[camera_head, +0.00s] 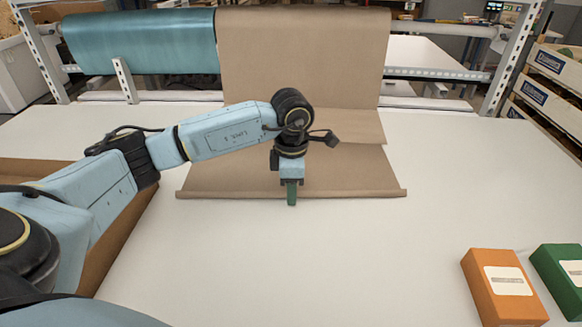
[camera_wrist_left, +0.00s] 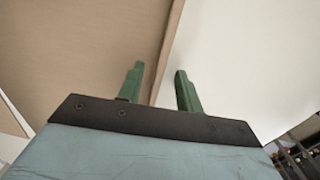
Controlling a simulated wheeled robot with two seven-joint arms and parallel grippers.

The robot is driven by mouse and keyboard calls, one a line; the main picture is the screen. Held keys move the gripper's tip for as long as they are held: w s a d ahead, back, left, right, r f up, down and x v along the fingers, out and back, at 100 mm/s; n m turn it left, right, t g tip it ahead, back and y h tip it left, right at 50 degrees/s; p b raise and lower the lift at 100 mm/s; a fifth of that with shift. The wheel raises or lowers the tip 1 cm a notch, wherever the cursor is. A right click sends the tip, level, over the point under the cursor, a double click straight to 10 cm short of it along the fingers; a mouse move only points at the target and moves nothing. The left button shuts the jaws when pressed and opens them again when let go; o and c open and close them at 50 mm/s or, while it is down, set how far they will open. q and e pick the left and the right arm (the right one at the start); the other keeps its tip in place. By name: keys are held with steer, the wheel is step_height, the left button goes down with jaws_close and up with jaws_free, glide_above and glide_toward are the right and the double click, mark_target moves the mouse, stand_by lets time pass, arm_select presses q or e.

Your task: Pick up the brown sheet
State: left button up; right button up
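The brown sheet (camera_head: 345,178) hangs down from a brown roll (camera_head: 305,45) at the back and lies on the white table, its front edge slightly raised or curled. It fills the left of the left wrist view (camera_wrist_left: 90,50). My left gripper (camera_head: 291,200) points down at the middle of the sheet's front edge. In the left wrist view its two green fingers (camera_wrist_left: 158,82) are apart, and the sheet's edge runs toward the gap between them. I cannot tell whether the fingers touch the sheet. My right gripper is not in view.
A teal roll (camera_head: 140,42) is beside the brown one on a metal rack (camera_head: 435,74). An orange box (camera_head: 480,275) and a green box (camera_head: 555,270) lie at the front right. An open cardboard box (camera_head: 125,235) is at the left. The white table (camera_head: 400,250) is otherwise clear.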

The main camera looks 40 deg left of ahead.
arm_select(q)
jaws_close()
stand_by(0.3)
